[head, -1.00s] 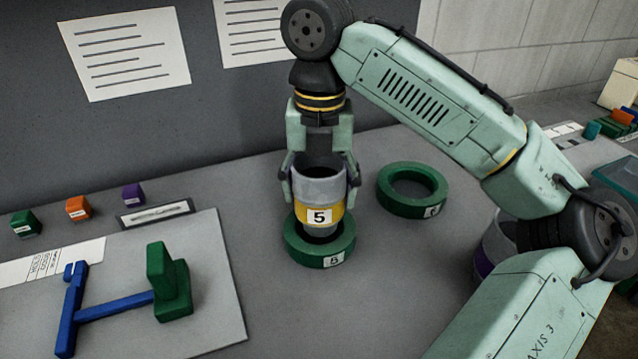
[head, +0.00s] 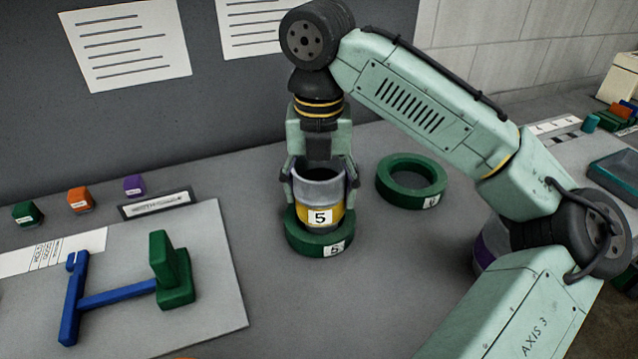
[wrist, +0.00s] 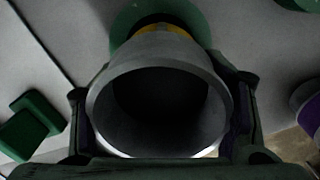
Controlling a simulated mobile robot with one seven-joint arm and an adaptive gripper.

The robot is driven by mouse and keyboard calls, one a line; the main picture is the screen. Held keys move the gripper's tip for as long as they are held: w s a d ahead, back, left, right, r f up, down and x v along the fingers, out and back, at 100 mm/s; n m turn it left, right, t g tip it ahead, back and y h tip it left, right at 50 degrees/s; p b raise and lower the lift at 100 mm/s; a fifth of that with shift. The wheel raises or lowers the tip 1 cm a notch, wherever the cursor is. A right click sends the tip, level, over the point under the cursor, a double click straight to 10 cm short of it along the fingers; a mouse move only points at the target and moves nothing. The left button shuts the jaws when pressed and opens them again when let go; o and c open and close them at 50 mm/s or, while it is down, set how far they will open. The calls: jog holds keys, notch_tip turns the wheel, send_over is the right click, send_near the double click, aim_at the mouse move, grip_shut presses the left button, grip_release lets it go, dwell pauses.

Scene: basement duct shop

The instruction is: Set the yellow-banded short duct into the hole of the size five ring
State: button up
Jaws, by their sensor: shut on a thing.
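The short grey duct (head: 303,189) stands upright with a yellow band and a label reading 5. My gripper (head: 320,177) is shut on it, a finger on each side of its upper part. The green size five ring (head: 302,240), labelled 5, is around the duct's lower end. The narrow bottom end is hidden inside the hole, and the yellow band sits right at the ring's top. In the wrist view the duct's open mouth (wrist: 97,107) fills the middle, with the green ring (wrist: 127,18) beyond it. Whether the duct is fully seated I cannot tell.
A second green ring (head: 384,188) lies empty to the right; its label is hard to read. A grey board (head: 215,285) with a blue and green piece lies at left. Small green, orange and purple blocks stand behind it. A purple-banded duct (head: 484,250) is partly behind my arm.

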jog(key=shift+a+f, duration=0.15)
jog(key=shift+f, duration=0.65)
jog(key=o, duration=1.4)
jog(key=shift+r, duration=0.45)
notch_tip(320, 180, up, 8)
jog(key=shift+s, duration=0.1)
jog(key=shift+s+r, duration=0.1)
jog(key=shift+r, duration=0.1)
jog(key=shift+f, duration=0.1)
